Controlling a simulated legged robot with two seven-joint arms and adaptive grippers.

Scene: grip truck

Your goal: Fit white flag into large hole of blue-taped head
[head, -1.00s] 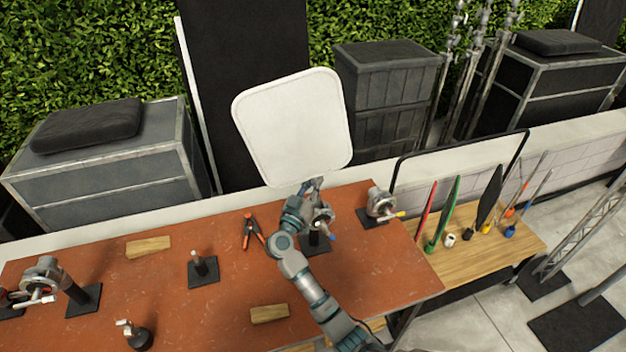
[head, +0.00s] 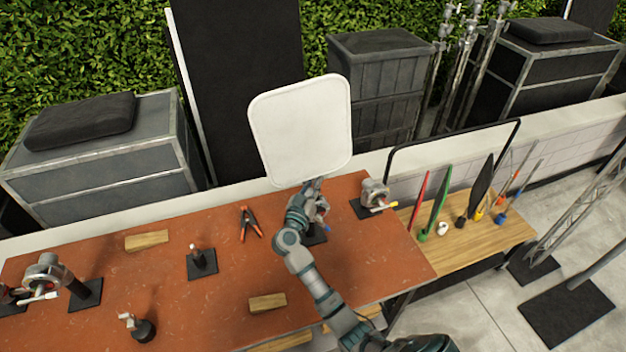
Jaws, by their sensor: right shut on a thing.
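The white flag (head: 300,128) is a rounded white panel held upright above the back edge of the red-brown table. My right gripper (head: 312,188) is shut on the flag at its lower end; the grip itself is small and partly hidden. The blue-taped head (head: 325,207) stands on a black base just behind and right of my right wrist, largely covered by it. Its large hole cannot be made out. My left gripper is not in view.
Another grip head with a yellow-tipped handle (head: 374,193) stands to the right. An orange clamp (head: 250,224), wood blocks (head: 267,302) and several heads on stands occupy the table (head: 180,300). A wooden shelf (head: 475,235) with colored tools adjoins at right.

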